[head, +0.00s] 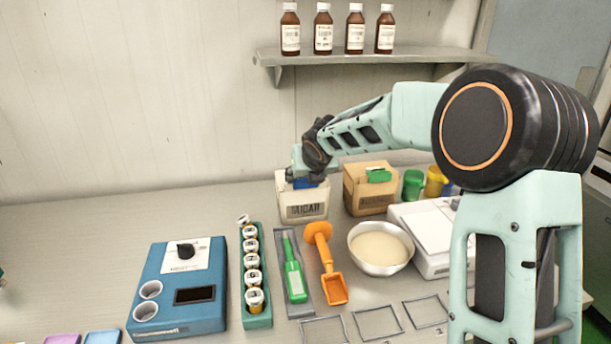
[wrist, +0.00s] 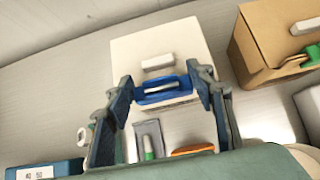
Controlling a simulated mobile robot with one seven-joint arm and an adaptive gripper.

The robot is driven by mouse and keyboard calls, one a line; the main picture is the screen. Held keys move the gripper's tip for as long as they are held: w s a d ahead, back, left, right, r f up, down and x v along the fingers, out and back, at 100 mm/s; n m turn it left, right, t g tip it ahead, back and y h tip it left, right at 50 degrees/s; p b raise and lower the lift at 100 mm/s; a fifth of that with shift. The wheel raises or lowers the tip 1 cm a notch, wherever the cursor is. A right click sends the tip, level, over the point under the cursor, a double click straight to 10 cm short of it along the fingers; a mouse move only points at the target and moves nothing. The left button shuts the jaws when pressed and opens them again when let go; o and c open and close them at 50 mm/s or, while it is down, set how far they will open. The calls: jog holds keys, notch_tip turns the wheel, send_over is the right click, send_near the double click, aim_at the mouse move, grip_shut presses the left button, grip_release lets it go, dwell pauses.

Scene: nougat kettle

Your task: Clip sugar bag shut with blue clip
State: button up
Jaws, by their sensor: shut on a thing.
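The sugar bag (head: 303,207) is a cream bag labelled "SUGAR", standing upright at the back of the counter. It also shows in the wrist view (wrist: 145,48), seen from above. The blue clip (wrist: 163,91) is between the fingers of my gripper (wrist: 168,93), which is shut on it, over the bag's near side in the wrist view. In the head view my gripper (head: 307,180) is right at the bag's top, with a bit of the blue clip (head: 305,184) showing beneath it. I cannot tell whether the clip grips the bag.
In front lie a green tool (head: 293,270), an orange scoop (head: 325,262) and a bowl of powder (head: 380,247). A white scale (head: 425,235) and blue device (head: 180,290) flank them.

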jog(key=shift+s+f, duration=0.1)
jog(key=shift+f, duration=0.1)
jog(key=o, duration=0.9)
jog(key=shift+o, duration=0.6)
jog(key=shift+d, duration=0.1)
jog(key=o, duration=0.5)
jog(key=shift+c, duration=0.2)
jog(key=shift+r+p, duration=3.65)
jog(key=shift+p, duration=0.4)
